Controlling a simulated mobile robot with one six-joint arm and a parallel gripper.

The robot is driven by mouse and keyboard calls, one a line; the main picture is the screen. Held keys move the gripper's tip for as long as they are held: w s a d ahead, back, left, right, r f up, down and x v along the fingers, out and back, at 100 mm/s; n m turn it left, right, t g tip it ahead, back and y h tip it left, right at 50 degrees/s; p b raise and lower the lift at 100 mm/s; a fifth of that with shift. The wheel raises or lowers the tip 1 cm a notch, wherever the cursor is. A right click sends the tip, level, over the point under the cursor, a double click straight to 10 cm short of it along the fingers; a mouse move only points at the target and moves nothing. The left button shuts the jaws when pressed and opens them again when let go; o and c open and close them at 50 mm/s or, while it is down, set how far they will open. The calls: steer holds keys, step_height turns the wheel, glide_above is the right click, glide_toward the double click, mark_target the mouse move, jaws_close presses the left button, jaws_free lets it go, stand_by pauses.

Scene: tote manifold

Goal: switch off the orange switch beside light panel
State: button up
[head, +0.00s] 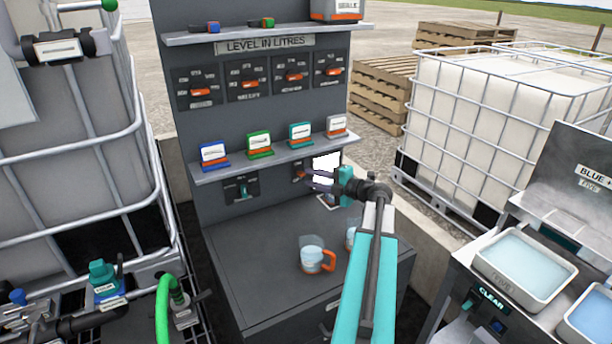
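The light panel (326,165) is a bright white square on the dark cabinet face, under the lower shelf. A small orange switch (299,173) is just left of it, partly hidden by my gripper. My gripper (308,178) reaches in from the right, in front of the panel's lower part. Its dark fingertips are at or very near the orange switch; I cannot tell whether they touch. The fingers are too small to show whether they are open or shut. The switch's position cannot be made out.
A teal switch (241,189) is further left on the cabinet. Above are a shelf (215,172) with several coloured cards and a row of orange-handled dials (252,83). A jug with an orange handle (312,258) stands on the worktop (245,270). Water trays (525,268) are at right.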

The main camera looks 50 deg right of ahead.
mark_target(301, 174)
steer(key=shift+w+a+f+p, duration=0.1)
steer(key=shift+w+f+p, duration=0.05)
steer(key=shift+w, duration=0.7)
steer(key=shift+w+a+f+p, duration=0.1)
steer(key=shift+w+f+p, duration=0.05)
steer(key=shift+w, duration=0.7)
